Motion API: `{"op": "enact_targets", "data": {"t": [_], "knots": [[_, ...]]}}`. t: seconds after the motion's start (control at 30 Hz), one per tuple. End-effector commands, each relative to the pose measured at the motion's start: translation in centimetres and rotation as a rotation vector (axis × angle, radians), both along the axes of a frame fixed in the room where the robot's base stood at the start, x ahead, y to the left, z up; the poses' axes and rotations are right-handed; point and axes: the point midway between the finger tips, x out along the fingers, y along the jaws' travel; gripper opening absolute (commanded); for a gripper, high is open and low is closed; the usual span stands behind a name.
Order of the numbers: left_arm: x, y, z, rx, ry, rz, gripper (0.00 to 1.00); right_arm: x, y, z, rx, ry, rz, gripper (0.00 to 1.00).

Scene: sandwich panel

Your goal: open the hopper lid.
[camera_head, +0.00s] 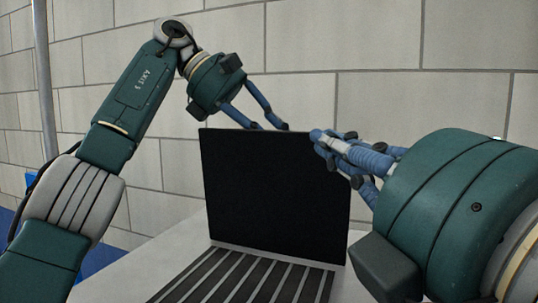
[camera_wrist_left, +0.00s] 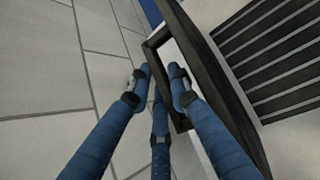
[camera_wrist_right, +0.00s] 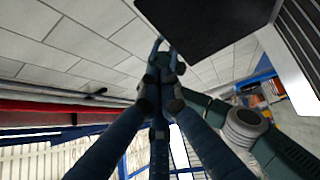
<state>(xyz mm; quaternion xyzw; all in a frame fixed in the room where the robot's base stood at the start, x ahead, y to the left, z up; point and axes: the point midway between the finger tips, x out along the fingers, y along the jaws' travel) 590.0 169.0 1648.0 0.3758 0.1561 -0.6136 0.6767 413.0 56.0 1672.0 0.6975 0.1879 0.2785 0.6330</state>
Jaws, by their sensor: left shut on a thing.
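The hopper lid (camera_head: 275,190) is a flat black panel standing roughly upright in the head view, its lower edge along the back of a slatted grate (camera_head: 250,278). My left gripper (camera_head: 267,127) is at the lid's top edge, partly behind it. In the left wrist view its blue fingers (camera_wrist_left: 163,85) are shut on the lid's dark frame-like handle (camera_wrist_left: 152,55). My right gripper (camera_head: 335,150) is by the lid's upper right corner; whether it touches the lid is unclear. In the right wrist view its fingers (camera_wrist_right: 158,95) are close together, with nothing clearly between them.
A pale block wall (camera_head: 330,40) stands behind the lid. A light surface (camera_head: 150,265) surrounds the grate. A grey vertical pole (camera_head: 43,80) stands at the far left. The right wrist view shows a red beam (camera_wrist_right: 60,112) and shelving (camera_wrist_right: 262,90) in the background.

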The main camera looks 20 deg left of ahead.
Motion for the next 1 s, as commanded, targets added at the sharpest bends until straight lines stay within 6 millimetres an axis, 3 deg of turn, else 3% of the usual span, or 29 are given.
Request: {"op": "enact_targets", "data": {"t": [0.1,0.27,0.47,0.8,1.0], "knots": [[0.5,0.1,-0.3,-0.001,-0.004,0.009,0.0,-2.6,2.5,-2.8,-0.093,-0.007,0.05,0.0],[0.5,0.1,-0.3,-0.001,-0.004,0.009,0.0,-3.4,3.9,-4.2,-0.141,-0.009,0.072,0.0],[0.5,0.1,-0.3,-0.001,-0.004,0.009,0.0,-1.2,5.9,-4.1,-0.142,-0.004,0.07,0.0],[0.5,0.1,-0.3,0.0,-0.004,0.01,0.0,4.1,10.6,-3.6,-0.14,-0.005,0.07,0.0],[0.5,0.1,-0.3,-0.001,-0.004,0.009,0.0,6.8,10.2,-3.2,-0.138,-0.007,0.068,0.0]]}}
